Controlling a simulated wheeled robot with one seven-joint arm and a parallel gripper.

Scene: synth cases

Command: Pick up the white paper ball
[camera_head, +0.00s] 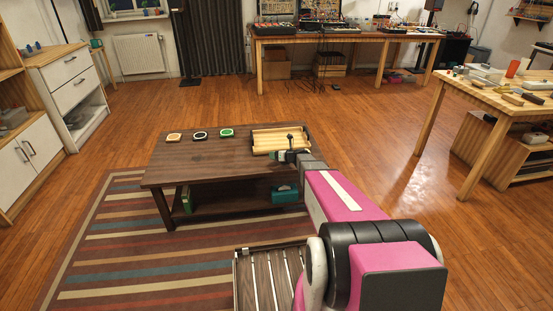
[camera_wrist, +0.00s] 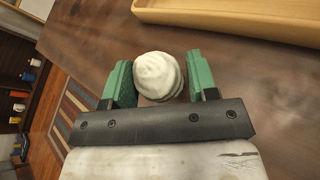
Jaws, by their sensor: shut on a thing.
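A white, crumpled paper ball (camera_wrist: 158,75) sits between the green fingers of my gripper (camera_wrist: 160,82) in the wrist view. My gripper is shut on it, with a finger on each side. The dark wooden coffee table (camera_wrist: 85,45) lies below the ball; I cannot tell whether the ball touches it. In the head view my gripper (camera_head: 291,155) is over the right part of the table (camera_head: 215,170), and the ball cannot be made out there.
A light wooden tray (camera_head: 280,139) lies on the table just behind my gripper. Several small round items (camera_head: 200,135) sit to its left. A box (camera_head: 284,192) is on the lower shelf. A wooden side table (camera_head: 490,100) stands at right.

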